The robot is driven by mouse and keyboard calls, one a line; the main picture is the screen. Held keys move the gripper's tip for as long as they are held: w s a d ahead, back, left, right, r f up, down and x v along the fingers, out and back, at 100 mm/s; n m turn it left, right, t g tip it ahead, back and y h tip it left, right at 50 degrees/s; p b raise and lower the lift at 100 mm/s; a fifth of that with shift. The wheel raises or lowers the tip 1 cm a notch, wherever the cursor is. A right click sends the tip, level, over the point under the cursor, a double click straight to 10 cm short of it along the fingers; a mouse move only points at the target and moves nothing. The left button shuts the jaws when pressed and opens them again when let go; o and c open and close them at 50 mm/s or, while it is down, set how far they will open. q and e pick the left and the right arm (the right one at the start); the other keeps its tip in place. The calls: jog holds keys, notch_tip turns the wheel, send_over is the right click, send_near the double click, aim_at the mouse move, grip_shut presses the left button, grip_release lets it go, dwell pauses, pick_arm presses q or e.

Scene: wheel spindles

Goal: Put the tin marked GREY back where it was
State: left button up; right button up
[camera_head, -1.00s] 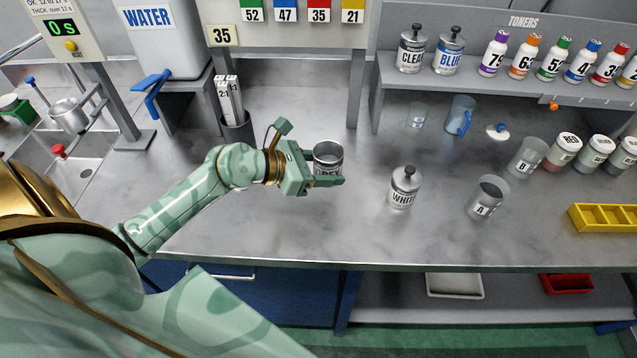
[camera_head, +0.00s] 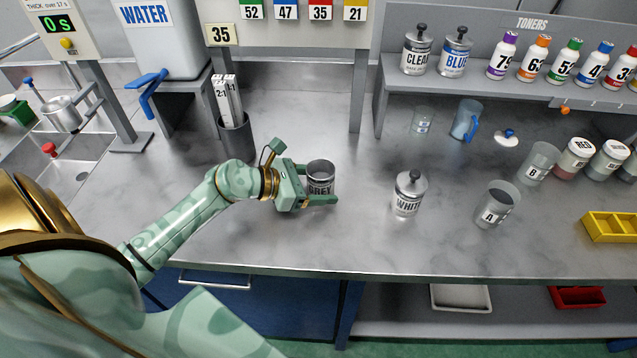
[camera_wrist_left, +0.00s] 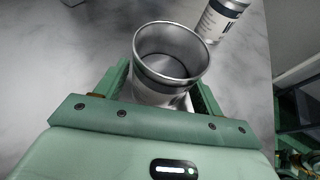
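The tin marked GREY (camera_head: 320,178) is an open, lidless metal tin standing upright on the bench. In the left wrist view the tin (camera_wrist_left: 168,60) shows its open mouth, and I look down into its bare metal inside. My left gripper (camera_head: 312,186) is open around the tin, one finger on its far side and one on its near side. The fingers also show in the wrist view (camera_wrist_left: 160,92), spread wider than the tin's lower part. The near finger sits low, below the GREY label. My right gripper is not in view.
The WHITE tin (camera_head: 408,194) stands to the right, with beaker A (camera_head: 496,205) beyond it. CLEAR (camera_head: 416,54) and BLUE (camera_head: 454,54) tins stand on the toner shelf. A holder with strips (camera_head: 235,135) is behind my gripper. Bare bench lies around the GREY tin.

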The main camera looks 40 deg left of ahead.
pick_arm(q)
jog(key=shift+r, duration=0.25)
jog(key=p+v, duration=0.1)
jog(key=v, duration=1.1)
jog(key=shift+s+f, duration=0.1)
jog(key=shift+f, duration=0.05)
dwell(0.8)
